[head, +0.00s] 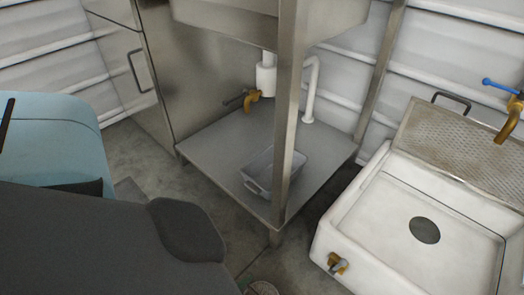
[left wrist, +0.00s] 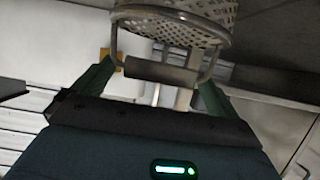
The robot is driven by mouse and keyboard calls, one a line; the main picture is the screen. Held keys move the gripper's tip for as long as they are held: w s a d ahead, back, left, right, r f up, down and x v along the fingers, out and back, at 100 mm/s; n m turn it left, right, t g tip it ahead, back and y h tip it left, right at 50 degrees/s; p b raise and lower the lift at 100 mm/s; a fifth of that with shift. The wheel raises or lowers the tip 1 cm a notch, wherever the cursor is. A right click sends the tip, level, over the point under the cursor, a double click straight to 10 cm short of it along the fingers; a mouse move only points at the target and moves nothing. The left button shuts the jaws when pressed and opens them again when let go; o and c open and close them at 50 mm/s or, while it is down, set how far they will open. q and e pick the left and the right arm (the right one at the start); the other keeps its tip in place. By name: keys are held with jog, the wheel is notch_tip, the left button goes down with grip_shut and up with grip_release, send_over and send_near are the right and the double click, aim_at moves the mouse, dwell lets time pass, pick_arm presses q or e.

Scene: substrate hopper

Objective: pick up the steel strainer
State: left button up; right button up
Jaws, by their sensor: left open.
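The steel strainer (left wrist: 185,22) is at the top of the left wrist view, a perforated bowl with a looped wire handle and a thick grip bar. My left gripper (left wrist: 158,72) is open, with one dark green finger on each side of the handle's grip bar. The bar lies between the fingers, with gaps visible on both sides. In the head view, a small round, mesh-like thing is cut off at the bottom edge; I cannot tell if it is the strainer. My right gripper is not in view.
A steel stand with a low shelf (head: 225,140) holds a grey bin (head: 275,168); its upright post (head: 289,110) stands in front. A white sink (head: 375,225) with a brass tap (head: 510,120) is at right. Concrete floor shows between them.

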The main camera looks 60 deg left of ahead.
pick_arm(q)
jog(key=shift+b+x, duration=0.4)
jog(key=shift+x, duration=0.75)
jog(key=c, duration=1.1)
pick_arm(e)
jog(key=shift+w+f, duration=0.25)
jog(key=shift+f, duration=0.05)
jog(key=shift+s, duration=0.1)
pick_arm(q)
jog(key=shift+r+p, duration=0.15)
jog(key=shift+p, duration=0.25)
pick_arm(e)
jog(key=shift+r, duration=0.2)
